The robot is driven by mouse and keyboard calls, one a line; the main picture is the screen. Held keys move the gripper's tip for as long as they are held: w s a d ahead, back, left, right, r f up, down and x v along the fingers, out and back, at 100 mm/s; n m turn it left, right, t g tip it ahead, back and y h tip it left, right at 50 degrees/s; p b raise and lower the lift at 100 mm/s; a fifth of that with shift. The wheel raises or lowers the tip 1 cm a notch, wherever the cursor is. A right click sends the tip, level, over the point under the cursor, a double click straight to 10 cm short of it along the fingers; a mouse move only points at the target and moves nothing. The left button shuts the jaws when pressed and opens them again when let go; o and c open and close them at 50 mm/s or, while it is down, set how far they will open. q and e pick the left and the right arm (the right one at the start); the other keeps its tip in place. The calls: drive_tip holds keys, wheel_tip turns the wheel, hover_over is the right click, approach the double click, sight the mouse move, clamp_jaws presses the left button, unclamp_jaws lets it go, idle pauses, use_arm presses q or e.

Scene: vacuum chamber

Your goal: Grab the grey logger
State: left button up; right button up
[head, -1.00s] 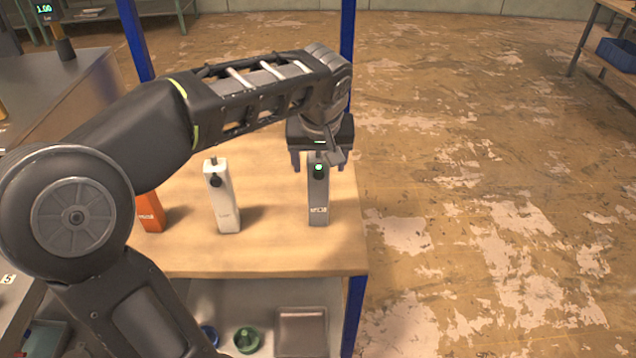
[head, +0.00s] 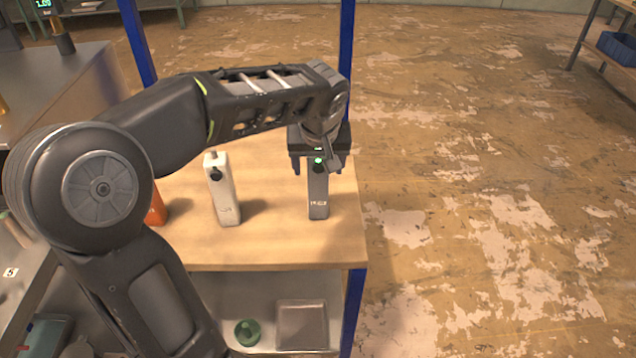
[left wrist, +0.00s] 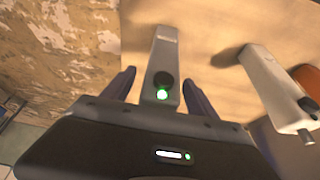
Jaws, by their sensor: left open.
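The grey logger (head: 318,196) stands upright on the wooden shelf near its right edge, with a dark knob and a green light near its top. My left gripper (head: 318,168) is open above it, its fingers pointing down on either side of the logger's upper part. In the left wrist view the grey logger (left wrist: 163,68) lies between the two open fingers (left wrist: 160,88), with a gap on both sides. My right gripper is not in view.
A white logger (head: 223,190) stands to the left on the same wooden shelf (head: 270,250), and an orange one (head: 155,212) is partly hidden behind my arm. A blue post (head: 347,60) rises behind the gripper. The lower shelf holds a green round item (head: 247,332) and a tray (head: 302,325).

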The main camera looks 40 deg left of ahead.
use_arm(q)
drive_tip(key=x, duration=0.3)
drive_tip(key=shift+w+a+f, duration=0.1)
drive_tip(key=shift+a+f, duration=0.05)
drive_tip(key=shift+f, duration=0.2)
drive_tip(key=shift+c, duration=0.2)
clamp_jaws()
idle(0.6)
